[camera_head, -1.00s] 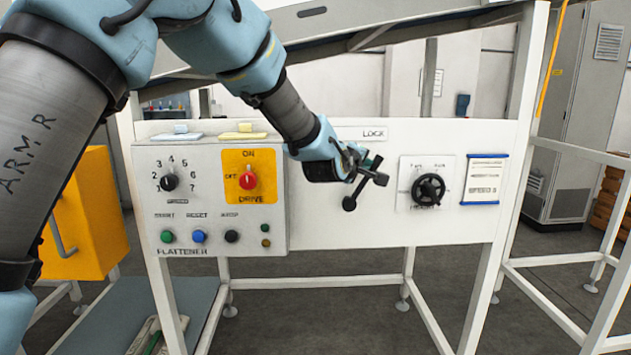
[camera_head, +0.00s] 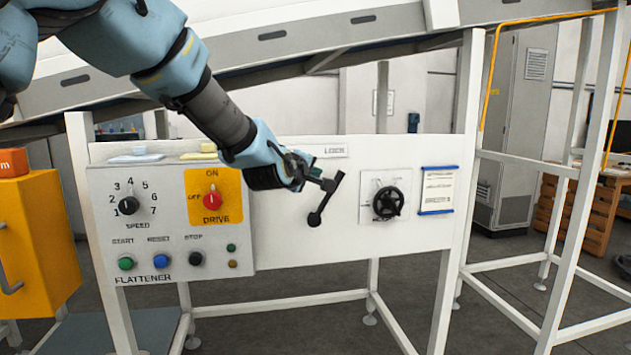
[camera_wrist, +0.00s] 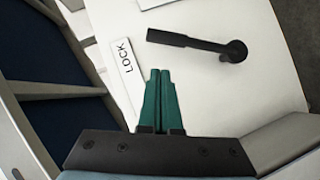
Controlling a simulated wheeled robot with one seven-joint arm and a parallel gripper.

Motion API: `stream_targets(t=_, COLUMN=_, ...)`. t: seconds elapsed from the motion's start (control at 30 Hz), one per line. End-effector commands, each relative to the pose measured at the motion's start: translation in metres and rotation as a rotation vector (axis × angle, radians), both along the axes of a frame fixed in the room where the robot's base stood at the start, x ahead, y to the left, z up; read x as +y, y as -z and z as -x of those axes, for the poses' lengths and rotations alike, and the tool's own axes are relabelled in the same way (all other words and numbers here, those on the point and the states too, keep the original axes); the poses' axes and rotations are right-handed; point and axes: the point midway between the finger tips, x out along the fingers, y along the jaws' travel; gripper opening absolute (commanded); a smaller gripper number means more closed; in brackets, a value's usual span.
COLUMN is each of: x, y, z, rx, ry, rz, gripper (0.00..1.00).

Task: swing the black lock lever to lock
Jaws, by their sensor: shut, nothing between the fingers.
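The black lock lever (camera_head: 322,203) is on the white panel, its round hub at the lower left and its handle end pointing up and slightly right. The lever also shows in the wrist view (camera_wrist: 195,42), with the hub at the right and the bar pointing left. The white LOCK label (camera_head: 334,151) is above the lever; it also shows in the wrist view (camera_wrist: 125,67). My gripper (camera_head: 307,171) is just left of the lever's handle end. In the wrist view its green fingers (camera_wrist: 161,72) are together and empty, apart from the bar.
Left of the lever is a control box with a speed knob (camera_head: 129,205), a red drive switch (camera_head: 212,201) and several buttons. A black handwheel (camera_head: 388,202) and a blue-edged notice (camera_head: 438,190) are to the right. A sloped conveyor frame (camera_head: 270,50) runs above the panel.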

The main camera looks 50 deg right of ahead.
Motion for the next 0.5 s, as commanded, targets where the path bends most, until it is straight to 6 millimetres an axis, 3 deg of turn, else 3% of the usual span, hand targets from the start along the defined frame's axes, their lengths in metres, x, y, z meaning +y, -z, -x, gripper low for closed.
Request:
stream_targets(t=0.3, x=0.047, y=-0.012, z=0.014, rx=-0.002, ry=-0.005, rz=0.002, gripper=0.0)
stream_targets(t=0.5, x=0.064, y=-0.02, z=0.02, rx=-0.002, ry=-0.005, rz=0.002, gripper=0.0)
